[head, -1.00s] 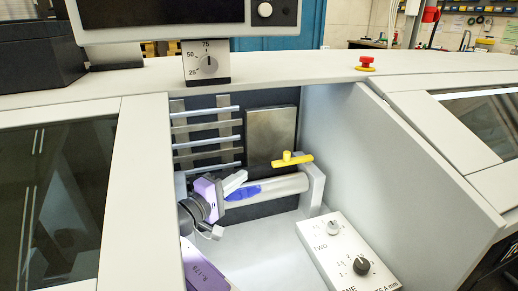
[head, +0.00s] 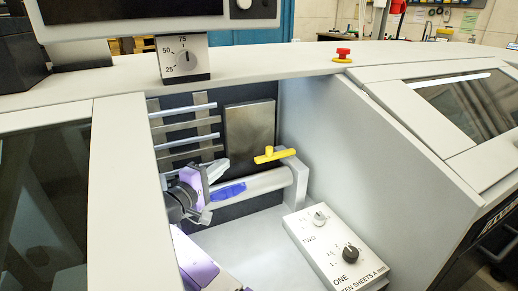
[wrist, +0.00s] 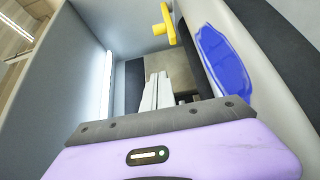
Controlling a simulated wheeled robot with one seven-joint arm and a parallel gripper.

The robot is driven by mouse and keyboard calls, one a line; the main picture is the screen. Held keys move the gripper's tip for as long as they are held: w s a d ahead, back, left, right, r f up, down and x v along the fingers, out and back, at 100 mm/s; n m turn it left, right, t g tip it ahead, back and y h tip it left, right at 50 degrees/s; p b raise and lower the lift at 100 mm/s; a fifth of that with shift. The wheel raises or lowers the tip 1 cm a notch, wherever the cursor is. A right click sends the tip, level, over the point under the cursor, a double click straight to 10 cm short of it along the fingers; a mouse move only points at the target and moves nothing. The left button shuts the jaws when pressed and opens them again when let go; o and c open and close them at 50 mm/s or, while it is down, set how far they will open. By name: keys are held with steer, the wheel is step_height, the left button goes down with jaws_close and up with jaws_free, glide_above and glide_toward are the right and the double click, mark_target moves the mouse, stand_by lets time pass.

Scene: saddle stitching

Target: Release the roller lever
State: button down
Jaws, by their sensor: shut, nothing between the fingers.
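The yellow roller lever (head: 274,155) sits at the right end of the pale roller (head: 262,182), inside the machine's open bay. Its bar lies roughly level in the head view, with a short knob on top. It also shows at the top of the wrist view (wrist: 168,25). The roller has a blue patch (head: 229,192), large in the wrist view (wrist: 222,60). My gripper (head: 222,165) is at the roller's left part, left of the lever and apart from it. In the wrist view its grey fingers (wrist: 156,88) are together and empty, below the lever and left of the blue patch.
A white control box (head: 330,248) with two knobs stands at the bay's front right. A tall grey side wall (head: 370,150) closes the right side. Metal bars (head: 185,130) and a dark plate (head: 249,130) are behind the roller. A red stop button (head: 343,54) is on the top ledge.

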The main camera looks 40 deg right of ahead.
mark_target(260, 157)
steer(key=b+x, duration=0.1)
steer(key=x, duration=1.4)
steer(key=shift+w+d+f, duration=0.1)
steer(key=shift+d, duration=0.1)
steer(key=shift+s+p, duration=0.6)
steer(key=shift+s, duration=1.4)
steer(key=shift+s+n+t+p, duration=0.25)
steer(key=shift+n+t+p, duration=0.15)
steer(key=shift+p, duration=0.35)
